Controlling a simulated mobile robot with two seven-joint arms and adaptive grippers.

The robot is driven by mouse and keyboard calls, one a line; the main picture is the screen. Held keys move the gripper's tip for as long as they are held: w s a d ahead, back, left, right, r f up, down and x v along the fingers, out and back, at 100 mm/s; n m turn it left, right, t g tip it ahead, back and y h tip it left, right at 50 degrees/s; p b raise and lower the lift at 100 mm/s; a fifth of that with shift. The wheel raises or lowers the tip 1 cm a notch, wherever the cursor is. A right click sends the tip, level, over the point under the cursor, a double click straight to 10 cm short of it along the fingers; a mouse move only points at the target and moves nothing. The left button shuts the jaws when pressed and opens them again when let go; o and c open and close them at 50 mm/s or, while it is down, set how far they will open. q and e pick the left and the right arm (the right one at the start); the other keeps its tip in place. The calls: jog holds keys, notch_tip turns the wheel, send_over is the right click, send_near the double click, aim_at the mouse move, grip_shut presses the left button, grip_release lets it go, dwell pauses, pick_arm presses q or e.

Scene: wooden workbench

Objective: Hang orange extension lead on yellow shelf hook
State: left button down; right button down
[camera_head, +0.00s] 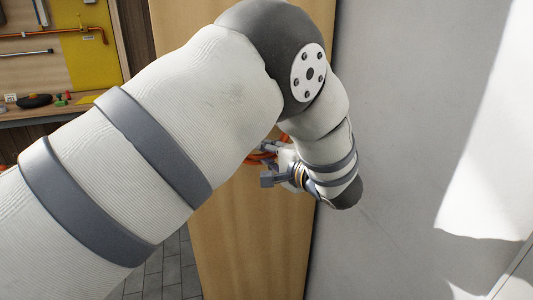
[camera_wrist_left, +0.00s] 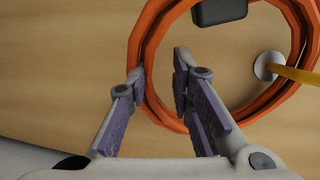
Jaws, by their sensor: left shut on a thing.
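The orange extension lead (camera_wrist_left: 152,45) is a coil in front of a wooden panel in the left wrist view. A dark block (camera_wrist_left: 218,12) sits at its top. My left gripper (camera_wrist_left: 160,82) is shut on the coil's lower left side. The yellow hook (camera_wrist_left: 296,74) has a round pale base on the panel, seen inside the ring. Its rod crosses in front of the ring's right side; whether it bears the coil I cannot tell. In the head view, my left gripper (camera_head: 268,164) and a little of the orange lead (camera_head: 258,158) show behind my arm.
The tall wooden panel (camera_head: 250,250) stands beside a pale wall (camera_head: 420,130) on the right. A workbench (camera_head: 25,112) with small items and a tool board (camera_head: 40,72) is at far left. Grey tiled floor (camera_head: 165,275) shows below.

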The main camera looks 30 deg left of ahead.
pick_arm(q)
jog(key=shift+r, duration=0.15)
jog(key=c, duration=1.4)
grip_release()
jog(key=shift+o, duration=0.3)
jog(key=shift+d, duration=0.15)
